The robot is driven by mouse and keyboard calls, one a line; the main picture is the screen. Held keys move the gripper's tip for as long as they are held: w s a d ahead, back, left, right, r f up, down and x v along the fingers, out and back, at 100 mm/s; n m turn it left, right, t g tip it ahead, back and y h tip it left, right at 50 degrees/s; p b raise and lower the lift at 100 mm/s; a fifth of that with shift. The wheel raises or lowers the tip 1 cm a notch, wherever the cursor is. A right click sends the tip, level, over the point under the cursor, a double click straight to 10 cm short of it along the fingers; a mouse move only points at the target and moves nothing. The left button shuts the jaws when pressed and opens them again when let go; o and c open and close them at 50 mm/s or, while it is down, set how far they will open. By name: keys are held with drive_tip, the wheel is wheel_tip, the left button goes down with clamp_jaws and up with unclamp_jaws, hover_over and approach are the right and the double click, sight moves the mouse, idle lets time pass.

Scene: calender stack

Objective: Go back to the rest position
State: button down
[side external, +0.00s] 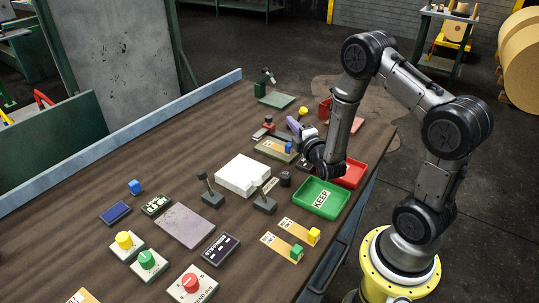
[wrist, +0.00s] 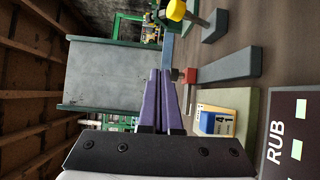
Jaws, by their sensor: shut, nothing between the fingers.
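My gripper (side external: 292,124) has purple fingers and is raised over the far right part of the brown table (side external: 90,205), pointing left and away from the side camera. In the wrist view the two fingers of my gripper (wrist: 160,72) lie together with nothing between them. A blue block (side external: 288,147) sits on a tan card in a shallow tray just below and left of my gripper. It also shows in the wrist view (wrist: 211,123), to the right of the fingers and apart from them.
A green KEEP tray (side external: 321,204) and a red tray (side external: 355,172) stand near my arm. A white block (side external: 243,175), levers and several buttons cover the table's middle and front. A grey panel (side external: 118,60) stands behind the table.

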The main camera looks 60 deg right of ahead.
drive_tip(key=w+a+r+t+y, duration=0.1)
drive_tip(key=w+a+r+t, duration=0.1)
drive_tip(key=r, duration=0.6)
drive_tip(key=w+a+r+t, duration=0.1)
drive_tip(key=w+a+r, duration=0.15)
drive_tip(key=r, duration=0.45)
drive_tip(key=s+a+r+m+y, duration=0.2)
drive_tip(key=s+a+r+y, duration=0.25)
drive_tip(key=a+r, duration=0.5)
drive_tip(key=s+a+f+m+g+y, duration=0.2)
drive_tip(key=s+a+m+g+y, duration=0.3)
drive_tip(key=s, duration=0.6)
drive_tip(key=s+a+f+m+g, duration=0.1)
drive_tip(key=s+f+m+g, duration=0.3)
drive_tip(key=s, duration=0.9)
wheel_tip(320, 180, down, 6)
drive_tip(key=g, duration=0.3)
drive_tip(key=shift+a+r+m+h, duration=0.2)
drive_tip(key=shift+m+h, duration=0.15)
drive_tip(key=shift+m, duration=0.05)
